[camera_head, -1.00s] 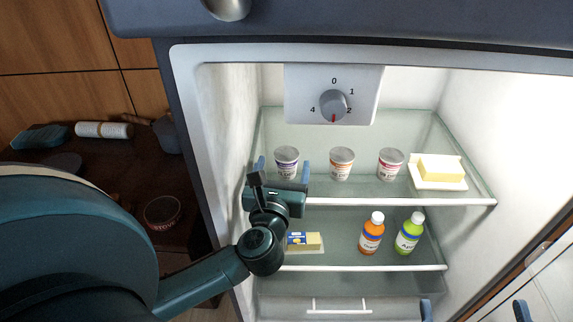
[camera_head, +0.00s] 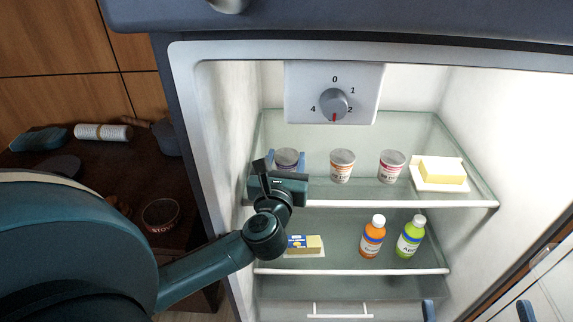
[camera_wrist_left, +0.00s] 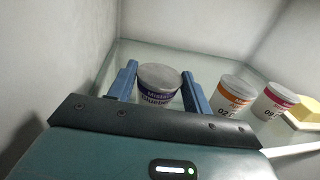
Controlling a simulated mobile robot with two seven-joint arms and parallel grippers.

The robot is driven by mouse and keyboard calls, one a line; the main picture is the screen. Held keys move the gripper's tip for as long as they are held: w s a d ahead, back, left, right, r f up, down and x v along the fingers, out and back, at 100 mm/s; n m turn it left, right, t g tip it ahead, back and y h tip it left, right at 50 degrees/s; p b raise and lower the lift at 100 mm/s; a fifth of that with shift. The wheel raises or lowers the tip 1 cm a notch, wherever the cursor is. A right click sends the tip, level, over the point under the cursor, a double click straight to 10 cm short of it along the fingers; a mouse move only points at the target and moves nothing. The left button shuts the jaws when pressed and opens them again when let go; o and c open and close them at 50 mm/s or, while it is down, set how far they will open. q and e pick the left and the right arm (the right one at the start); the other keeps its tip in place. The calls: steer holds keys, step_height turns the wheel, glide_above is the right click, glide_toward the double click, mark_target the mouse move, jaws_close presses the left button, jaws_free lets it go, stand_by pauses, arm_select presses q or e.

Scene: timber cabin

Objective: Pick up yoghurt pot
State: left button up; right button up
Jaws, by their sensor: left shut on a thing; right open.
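The purple-labelled yoghurt pot (camera_head: 287,158) stands at the left of the fridge's upper glass shelf. My left gripper (camera_head: 287,160) is shut on it, with a blue finger on each side; the hand hides its lower part in the head view. In the left wrist view the pot (camera_wrist_left: 158,84) sits upright between the fingers (camera_wrist_left: 160,92). An orange-labelled pot (camera_head: 342,166) and a red-labelled pot (camera_head: 391,167) stand to its right. My right gripper (camera_head: 475,312) shows only as blue fingertips at the bottom right, open and empty.
Butter on a white dish (camera_head: 440,189) is at the shelf's right. The lower shelf holds a butter pack (camera_head: 304,243), an orange bottle (camera_head: 373,236) and a green bottle (camera_head: 410,237). The fridge's left wall (camera_head: 231,130) is close to my left gripper.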

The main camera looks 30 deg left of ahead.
arm_select(q)
steer(key=shift+c, duration=1.1)
steer(key=shift+r, duration=0.1)
